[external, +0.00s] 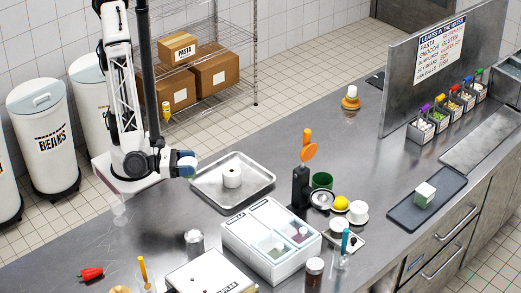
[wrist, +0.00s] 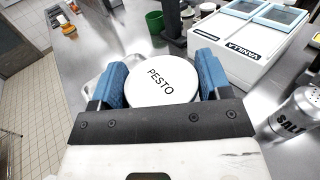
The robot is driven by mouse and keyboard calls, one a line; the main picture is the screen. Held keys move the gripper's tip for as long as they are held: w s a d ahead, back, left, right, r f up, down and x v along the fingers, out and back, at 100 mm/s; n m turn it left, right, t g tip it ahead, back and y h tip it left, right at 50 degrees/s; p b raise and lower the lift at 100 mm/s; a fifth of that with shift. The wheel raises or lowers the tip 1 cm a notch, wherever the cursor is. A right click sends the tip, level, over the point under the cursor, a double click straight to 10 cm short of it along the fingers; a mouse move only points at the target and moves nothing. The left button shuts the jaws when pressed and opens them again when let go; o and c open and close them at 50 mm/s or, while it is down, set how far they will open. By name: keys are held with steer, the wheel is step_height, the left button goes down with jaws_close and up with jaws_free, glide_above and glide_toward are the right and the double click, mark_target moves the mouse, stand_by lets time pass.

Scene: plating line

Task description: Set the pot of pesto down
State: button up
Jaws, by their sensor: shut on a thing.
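The pot has a round white lid marked PESTO. Its underside is hidden, so I cannot tell whether it touches anything below. In the external view a white cylinder (external: 232,177) shows on the tray; I cannot tell whether it is the same pot.
A white box of lidded compartments (external: 263,262) stands right of the tray; VANILLA is on its side in the wrist view. A black stand with an orange top (external: 301,187) and a green pot (external: 322,181) are beyond it. The far middle counter is mostly clear.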

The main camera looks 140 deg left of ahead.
steer(key=w+d+m+t+h, duration=0.2)
steer(key=w+d+m+h, duration=0.1)
steer(key=d, duration=0.9)
steer(key=w+d+m+t+h, duration=0.2)
steer(key=w+d+h, duration=0.15)
steer(key=d, duration=0.75)
steer(key=w+d+m+t+h, duration=0.3)
steer(key=d+h, duration=0.1)
steer(key=d, duration=0.8)
steer(key=shift+f, duration=2.6)
steer(key=shift+f, duration=0.1)
steer(key=shift+f, duration=3)
steer(key=shift+f, duration=1.9)
